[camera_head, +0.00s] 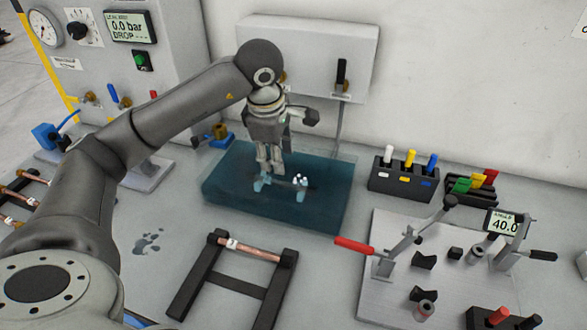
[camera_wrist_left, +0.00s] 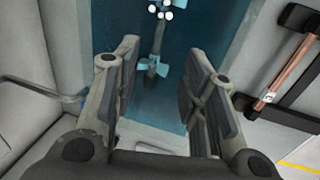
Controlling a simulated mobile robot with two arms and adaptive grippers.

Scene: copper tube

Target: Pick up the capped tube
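My left gripper (camera_head: 269,168) points down over the teal water tank (camera_head: 225,195), its fingers apart. In the left wrist view the gripper (camera_wrist_left: 160,75) is open with nothing between its fingertips. Below it, in the tank, a thin dark tube-like piece (camera_wrist_left: 157,55) runs between light-blue supports (camera_wrist_left: 150,70); I cannot make out any cap on it. Small white bubble-like balls (camera_head: 299,180) show by its far end. A copper tube (camera_head: 258,250) with a white tag lies across a black rack (camera_head: 196,280) in front of the tank. My right gripper is not in view.
A grey panel with gauges (camera_head: 110,60) stands at the back left, a white wall box (camera_head: 310,55) behind the tank. Marker holders (camera_head: 400,182) stand right of the tank. A fixture plate with a red-handled clamp (camera_head: 355,245) is at front right. More copper tubes (camera_head: 15,195) lie far left.

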